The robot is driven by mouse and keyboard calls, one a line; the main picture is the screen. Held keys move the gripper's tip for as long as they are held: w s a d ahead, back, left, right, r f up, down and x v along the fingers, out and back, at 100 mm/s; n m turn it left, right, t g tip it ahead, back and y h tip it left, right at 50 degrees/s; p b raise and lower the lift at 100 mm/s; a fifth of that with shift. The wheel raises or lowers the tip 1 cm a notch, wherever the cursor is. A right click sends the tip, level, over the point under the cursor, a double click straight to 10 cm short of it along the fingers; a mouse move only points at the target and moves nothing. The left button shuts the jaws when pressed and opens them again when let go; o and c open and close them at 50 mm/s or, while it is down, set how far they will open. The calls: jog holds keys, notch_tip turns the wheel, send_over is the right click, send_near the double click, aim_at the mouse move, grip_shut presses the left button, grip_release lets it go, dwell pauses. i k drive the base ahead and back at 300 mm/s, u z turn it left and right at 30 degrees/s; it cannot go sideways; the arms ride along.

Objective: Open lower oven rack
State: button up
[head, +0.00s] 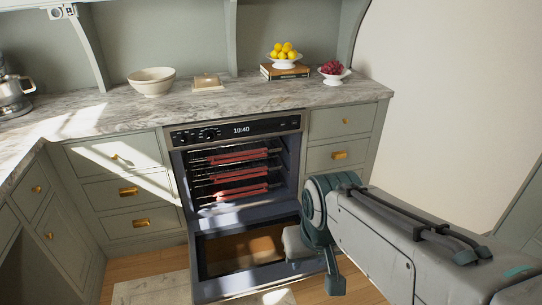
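The oven (237,125) stands in the middle with its clock panel on top. Its door (245,285) is folded down in front, and the inside shows. Several dark wire racks with red front strips sit one above another inside the oven. The lower rack (241,193) is the lowest with a red strip, and it appears to lie within the cavity. The end of my arm, with my gripper (320,260), is over the right side of the lowered door, in front of and below the racks. It appears apart from the lower rack. Its fingers cannot be made out clearly.
Drawers with brass pulls flank the oven on the left (128,191) and right (340,155). The marble counter (235,98) above holds a white bowl (152,82), books with a lemon bowl (285,62) and a red fruit bowl (333,76). Floor shows at lower left.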

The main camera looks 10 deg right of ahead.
aim_at(263, 185)
jog(key=u, duration=0.05)
jog(key=i, duration=1.25)
jog(key=z, duration=0.4)
